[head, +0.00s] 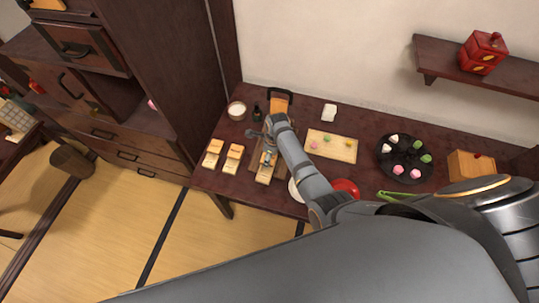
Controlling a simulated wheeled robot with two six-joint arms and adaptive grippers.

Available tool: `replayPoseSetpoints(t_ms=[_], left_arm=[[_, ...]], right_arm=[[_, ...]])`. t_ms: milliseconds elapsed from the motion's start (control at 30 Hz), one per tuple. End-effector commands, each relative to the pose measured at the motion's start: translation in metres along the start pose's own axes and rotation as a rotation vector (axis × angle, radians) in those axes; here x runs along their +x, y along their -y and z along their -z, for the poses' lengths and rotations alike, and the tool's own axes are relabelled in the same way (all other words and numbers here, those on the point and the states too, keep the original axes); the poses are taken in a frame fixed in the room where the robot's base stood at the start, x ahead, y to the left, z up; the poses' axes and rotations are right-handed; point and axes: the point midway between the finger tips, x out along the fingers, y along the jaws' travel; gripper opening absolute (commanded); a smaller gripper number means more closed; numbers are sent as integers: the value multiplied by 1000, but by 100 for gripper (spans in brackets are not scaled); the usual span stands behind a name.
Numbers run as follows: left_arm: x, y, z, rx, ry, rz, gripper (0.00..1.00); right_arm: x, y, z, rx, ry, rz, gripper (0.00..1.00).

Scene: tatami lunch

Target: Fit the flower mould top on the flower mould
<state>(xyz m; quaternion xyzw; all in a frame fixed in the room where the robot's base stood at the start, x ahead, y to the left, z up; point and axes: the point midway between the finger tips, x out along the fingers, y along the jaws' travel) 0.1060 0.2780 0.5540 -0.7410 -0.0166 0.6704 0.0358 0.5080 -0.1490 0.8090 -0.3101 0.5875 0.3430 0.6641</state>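Small pale wooden mould pieces lie in a row on the dark table: a left one (212,154), a middle one (233,157) and a right one (264,174). They are too small to tell which is the flower mould or its top. My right gripper (266,158) points down over the right piece and partly covers it. I cannot tell whether its fingers are open or holding anything, nor whether it touches the wood. My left gripper is out of view.
Around my arm on the table (230,185) are a white bowl (237,110), a dark bottle (256,112), a wooden board with sweets (331,146), a black round tray (384,164), a red bowl (346,187) and a wooden box (470,165). A dark cabinet (165,75) stands left.

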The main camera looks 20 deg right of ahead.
Motion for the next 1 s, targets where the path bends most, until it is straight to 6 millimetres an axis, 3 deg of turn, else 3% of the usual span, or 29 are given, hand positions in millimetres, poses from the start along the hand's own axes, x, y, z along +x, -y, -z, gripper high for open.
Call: replayPoseSetpoints(t_ms=[267, 300, 500, 833, 1000], left_arm=[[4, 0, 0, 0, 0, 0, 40], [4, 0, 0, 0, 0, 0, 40], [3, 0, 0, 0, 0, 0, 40], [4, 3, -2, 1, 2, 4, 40], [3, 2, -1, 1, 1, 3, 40]], right_arm=[[6, 0, 1, 0, 0, 1, 33], [6, 0, 1, 0, 0, 1, 61], [5, 0, 1, 0, 0, 0, 86], [4, 0, 1, 0, 0, 0, 86], [-20, 1, 0, 0, 3, 3, 86]])
